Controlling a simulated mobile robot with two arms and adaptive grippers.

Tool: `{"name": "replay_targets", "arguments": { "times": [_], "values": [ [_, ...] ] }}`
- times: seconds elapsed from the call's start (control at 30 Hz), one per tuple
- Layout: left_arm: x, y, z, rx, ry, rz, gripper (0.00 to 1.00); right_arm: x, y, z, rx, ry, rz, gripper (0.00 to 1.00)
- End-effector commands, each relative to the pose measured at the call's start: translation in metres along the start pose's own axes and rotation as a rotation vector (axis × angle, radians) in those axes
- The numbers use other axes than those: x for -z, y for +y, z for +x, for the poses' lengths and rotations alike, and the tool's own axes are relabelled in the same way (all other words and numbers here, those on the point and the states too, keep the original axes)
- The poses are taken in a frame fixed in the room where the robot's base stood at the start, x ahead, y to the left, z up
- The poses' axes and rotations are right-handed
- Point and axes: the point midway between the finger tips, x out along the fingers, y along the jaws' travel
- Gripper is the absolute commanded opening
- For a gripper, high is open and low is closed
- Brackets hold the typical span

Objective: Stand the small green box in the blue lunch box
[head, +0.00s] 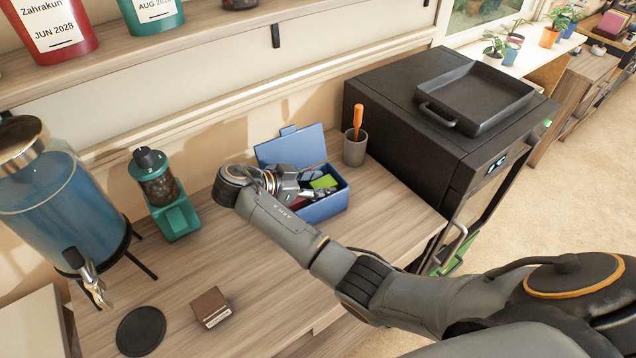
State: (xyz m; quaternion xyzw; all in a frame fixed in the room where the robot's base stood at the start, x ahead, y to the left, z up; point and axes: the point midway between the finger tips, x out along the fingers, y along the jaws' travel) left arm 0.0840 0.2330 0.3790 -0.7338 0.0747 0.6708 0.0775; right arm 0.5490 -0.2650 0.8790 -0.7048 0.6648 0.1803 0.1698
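The blue lunch box (325,208) stands open on the wooden counter, its lid (290,150) raised at the back. A small green box (323,182) shows inside it, toward the right end, partly hidden by my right gripper. My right gripper (318,193) is at the lunch box opening, with its fingers right beside the green box in the picture. Whether the fingers are open, or closed on the green box, is too small to tell. Whether the green box stands or lies is also unclear. My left gripper is out of view.
A grey cup (355,149) with an orange-handled tool stands right behind the lunch box, near a black appliance (430,120). A green grinder (165,195), blue dispenser (60,215), brown box (210,307) and black coaster (141,330) are left. The counter's middle is clear.

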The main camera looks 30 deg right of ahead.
Motion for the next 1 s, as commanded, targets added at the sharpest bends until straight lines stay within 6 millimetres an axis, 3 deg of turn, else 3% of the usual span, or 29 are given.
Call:
{"name": "replay_targets", "arguments": {
  "times": [0.17,0.43,0.6,1.0],
  "values": [
    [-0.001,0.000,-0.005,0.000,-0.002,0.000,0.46,0.002,0.000,-0.007,0.001,-0.002,-0.001,0.46],
    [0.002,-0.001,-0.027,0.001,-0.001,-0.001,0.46,0.004,0.000,-0.052,0.001,-0.003,-0.001,0.46],
    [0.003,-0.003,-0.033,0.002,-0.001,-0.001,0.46,0.002,0.000,-0.071,0.000,-0.002,0.000,0.46],
    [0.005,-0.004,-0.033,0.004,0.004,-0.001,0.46,0.001,0.000,-0.076,0.000,0.001,0.000,0.46]
  ]
}}
